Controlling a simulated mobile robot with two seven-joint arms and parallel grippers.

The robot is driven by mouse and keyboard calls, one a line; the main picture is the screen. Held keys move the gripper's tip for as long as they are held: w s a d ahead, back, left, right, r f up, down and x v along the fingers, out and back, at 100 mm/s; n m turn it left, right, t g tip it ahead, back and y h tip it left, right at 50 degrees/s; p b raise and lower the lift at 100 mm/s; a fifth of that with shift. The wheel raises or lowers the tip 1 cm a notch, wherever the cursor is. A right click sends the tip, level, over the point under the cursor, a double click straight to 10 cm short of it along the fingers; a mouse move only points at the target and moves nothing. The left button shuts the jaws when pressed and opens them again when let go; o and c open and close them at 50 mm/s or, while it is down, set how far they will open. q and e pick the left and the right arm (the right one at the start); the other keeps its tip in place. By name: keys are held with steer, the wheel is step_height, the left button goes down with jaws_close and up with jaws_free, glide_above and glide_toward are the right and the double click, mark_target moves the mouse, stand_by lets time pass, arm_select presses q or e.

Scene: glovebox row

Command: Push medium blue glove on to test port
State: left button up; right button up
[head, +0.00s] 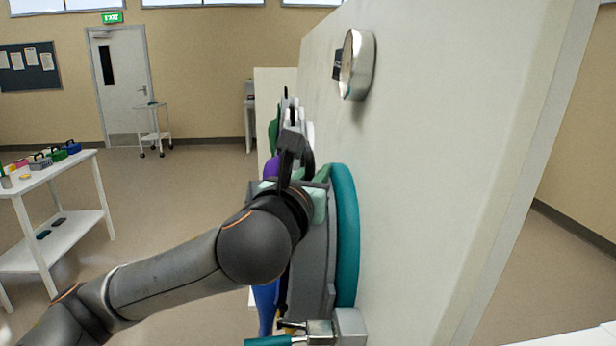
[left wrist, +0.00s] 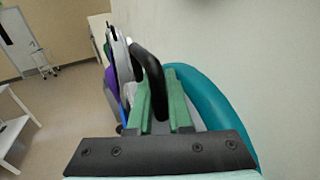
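My left gripper (head: 321,186) is at a large grey disc (head: 318,265) with a teal ring (head: 345,240) on the white wall panel. In the left wrist view its green fingers (left wrist: 160,90) lie on both sides of a black arched handle (left wrist: 149,68) and look shut on it. The teal ring also shows there (left wrist: 215,100). A blue glove (head: 267,304) hangs below and behind my left arm, mostly hidden; I cannot tell its size or which port it belongs to. My right gripper is not in view.
A metal-and-teal clamp (head: 305,332) sits just below the disc. Green, white and purple gloves (head: 271,166) hang farther along the panel (head: 430,150). A round metal gauge (head: 358,65) juts out above. A white table (head: 50,185) with small cases stands left; floor between is clear.

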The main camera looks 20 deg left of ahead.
arm_select(q)
steer(key=shift+o, duration=0.7)
steer(key=shift+s+d+f, duration=0.15)
steer(key=shift+s+d, duration=0.1)
steer(key=shift+d, duration=0.25)
steer(key=shift+s+f, duration=0.1)
steer(key=shift+s, duration=0.2)
steer(key=s, duration=0.4)
steer(key=s+b, duration=0.1)
steer(key=s, duration=0.1)
steer(key=shift+d+r, duration=0.25)
steer(key=s+b, duration=0.3)
steer(key=shift+a+f, duration=0.1)
steer(key=shift+f, duration=0.15)
steer(key=shift+s+a+r, duration=0.1)
steer(key=shift+s+r, duration=0.05)
steer(key=shift+r, duration=0.05)
steer(key=s+b, duration=0.2)
steer(key=b, duration=0.1)
steer(key=shift+a+r, duration=0.15)
steer(key=shift+s, duration=0.1)
